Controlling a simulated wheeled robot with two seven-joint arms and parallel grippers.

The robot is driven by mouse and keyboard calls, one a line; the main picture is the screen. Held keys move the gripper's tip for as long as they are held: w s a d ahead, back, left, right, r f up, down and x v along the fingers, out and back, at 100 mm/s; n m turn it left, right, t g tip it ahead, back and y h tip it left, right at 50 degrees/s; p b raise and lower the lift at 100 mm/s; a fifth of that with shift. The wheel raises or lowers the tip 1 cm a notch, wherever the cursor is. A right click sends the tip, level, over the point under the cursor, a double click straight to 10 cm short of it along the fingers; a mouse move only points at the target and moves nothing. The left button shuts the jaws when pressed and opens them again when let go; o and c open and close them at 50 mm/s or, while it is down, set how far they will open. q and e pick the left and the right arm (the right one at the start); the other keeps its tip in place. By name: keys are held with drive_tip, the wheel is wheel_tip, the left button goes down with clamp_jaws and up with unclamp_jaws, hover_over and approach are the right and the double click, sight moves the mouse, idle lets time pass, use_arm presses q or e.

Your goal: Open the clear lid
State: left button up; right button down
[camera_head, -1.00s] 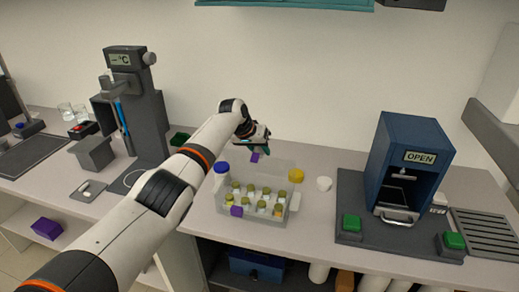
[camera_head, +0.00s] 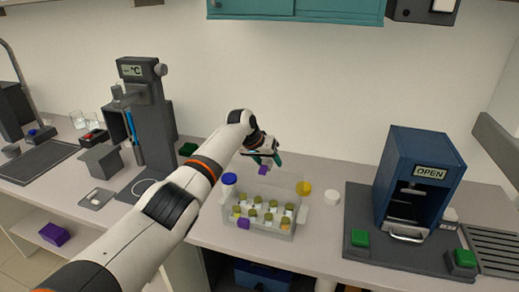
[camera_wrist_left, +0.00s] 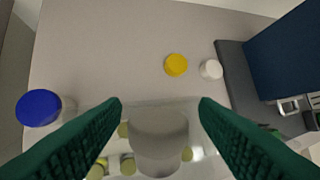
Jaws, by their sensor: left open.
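A clear box (camera_head: 286,234) with several capped vials stands on the bench in the head view. Its clear lid (camera_head: 285,187) looks raised at the back of the box, tilted or upright; its faint outline hides the exact angle. A purple tab (camera_head: 263,170) is at the lid's top, and a purple block (camera_head: 243,223) is on the box's front. My left gripper (camera_head: 268,160) is open just above the upper tab. In the left wrist view, its green fingers (camera_wrist_left: 160,112) are wide apart, with a pale round form and vial caps between them. No grip on the lid shows. My right gripper is out of view.
A blue-capped bottle (camera_head: 229,184) stands left of the box. A yellow cap (camera_head: 304,188) and a white cap (camera_head: 332,198) lie to its right. A grey stand (camera_head: 143,115) is at left. Bench between box and machine is mostly clear.

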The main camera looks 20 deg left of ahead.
use_arm(q)
drive_tip(key=b+v, duration=0.3)
drive_tip(key=v, duration=0.8)
drive_tip(key=shift+s+r, duration=0.15)
drive_tip(key=shift+r, duration=0.05)
drive_tip(key=shift+a, duration=0.1)
